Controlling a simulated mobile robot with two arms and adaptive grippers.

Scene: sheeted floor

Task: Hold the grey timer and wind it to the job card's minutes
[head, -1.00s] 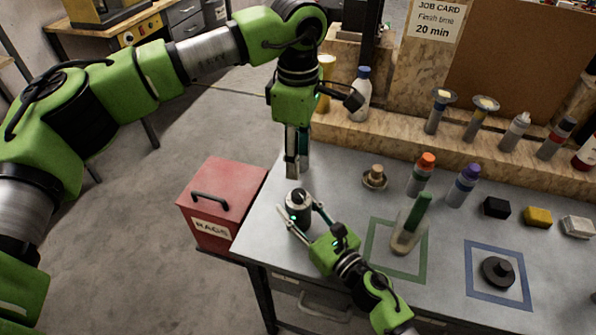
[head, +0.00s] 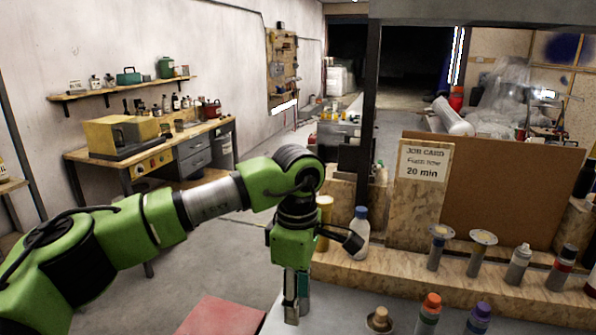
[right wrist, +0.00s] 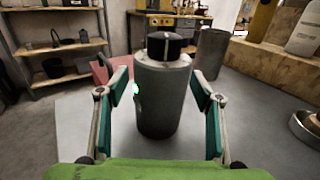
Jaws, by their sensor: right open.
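The job card (head: 424,165) on the wooden board reads 20 min in the head view. The grey timer (right wrist: 160,100) stands upright on the bench in the right wrist view. Its black knob (right wrist: 165,46) with a pale mark is on top. My right gripper (right wrist: 163,115) is open, one finger on each side of the timer, with visible gaps; it is outside the head view. My left gripper (head: 296,306) points down over the bench in the head view. Its fingers overlap, so their opening is unclear. The timer is below the head view's edge.
A red box (head: 222,316) stands left of the bench. A white bottle with a blue cap (head: 357,232) and several tubes stand along the wooden ledge (head: 400,270). Orange-capped (head: 429,314) and purple-capped (head: 478,318) bottles stand at the front.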

